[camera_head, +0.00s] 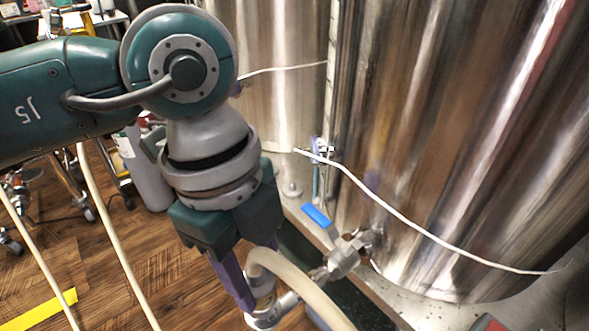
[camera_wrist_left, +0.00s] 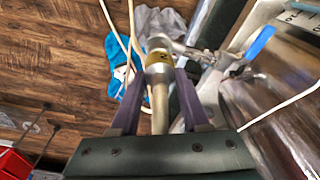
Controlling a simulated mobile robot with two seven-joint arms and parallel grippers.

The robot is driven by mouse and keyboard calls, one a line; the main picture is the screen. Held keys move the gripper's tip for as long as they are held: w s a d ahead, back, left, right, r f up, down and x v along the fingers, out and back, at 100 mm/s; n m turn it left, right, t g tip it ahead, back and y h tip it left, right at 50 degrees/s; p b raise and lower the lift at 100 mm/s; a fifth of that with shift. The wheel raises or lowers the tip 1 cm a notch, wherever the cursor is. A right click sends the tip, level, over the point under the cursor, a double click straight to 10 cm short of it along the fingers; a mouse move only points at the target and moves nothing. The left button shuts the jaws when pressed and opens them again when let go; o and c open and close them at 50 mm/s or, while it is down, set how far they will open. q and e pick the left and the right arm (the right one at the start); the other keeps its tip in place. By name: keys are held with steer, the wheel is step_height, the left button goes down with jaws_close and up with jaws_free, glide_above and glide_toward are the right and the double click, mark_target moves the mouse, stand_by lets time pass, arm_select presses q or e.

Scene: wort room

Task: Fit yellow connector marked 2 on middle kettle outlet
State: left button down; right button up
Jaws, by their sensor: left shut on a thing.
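My left gripper (camera_head: 256,287) has purple fingers, pointing down in the head view, and is shut on the end of a cream hose (camera_head: 310,297). In the left wrist view the fingers (camera_wrist_left: 158,76) close on a metal hose end with a yellow-banded connector (camera_wrist_left: 158,59). A small dark mark shows on the band; I cannot read it. The steel kettle outlet (camera_head: 343,258) has a blue-handled valve (camera_head: 317,215), and its pipe runs down left to the connector. The connector's far end is right at the pipe's end; I cannot tell whether it is seated. My right gripper is out of view.
Large steel kettles (camera_head: 440,130) fill the right and back. Thin white cables (camera_head: 420,229) cross their fronts. Pale hoses (camera_head: 115,235) hang at left above the wooden floor, near a yellow floor strip (camera_head: 40,310). A blue and grey cloth-like heap (camera_wrist_left: 125,60) lies beyond the connector.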

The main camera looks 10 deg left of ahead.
arm_select(q)
steer(key=shift+f+b, duration=0.65)
steer(key=shift+f, duration=0.3)
steer(key=shift+c, duration=1.5)
jaws_free()
steer(key=shift+r, duration=0.15)
